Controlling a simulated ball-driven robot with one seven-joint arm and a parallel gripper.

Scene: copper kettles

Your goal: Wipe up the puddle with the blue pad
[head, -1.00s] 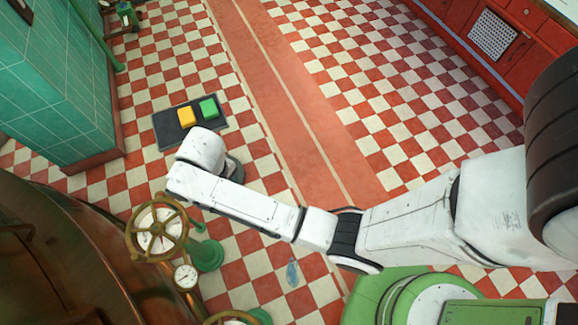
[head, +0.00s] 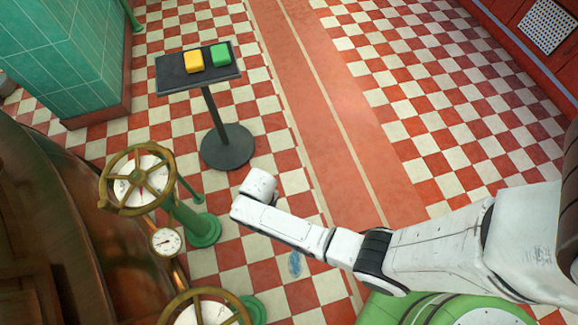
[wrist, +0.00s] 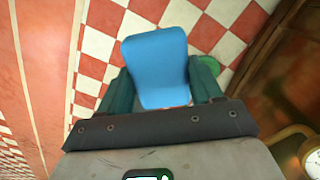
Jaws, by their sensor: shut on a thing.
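The blue pad (wrist: 157,62) is between the two dark green fingers of my gripper (wrist: 162,84) in the wrist view. The gripper is shut on it, and the pad sticks out past the fingertips.
A dark stand (head: 172,77) holds a yellow block (head: 193,62) and a green block (head: 220,55). A brass valve wheel (head: 139,178) on a green post (head: 193,224) and a copper kettle (head: 60,235) are at left. The red floor strip (head: 345,130) is clear.

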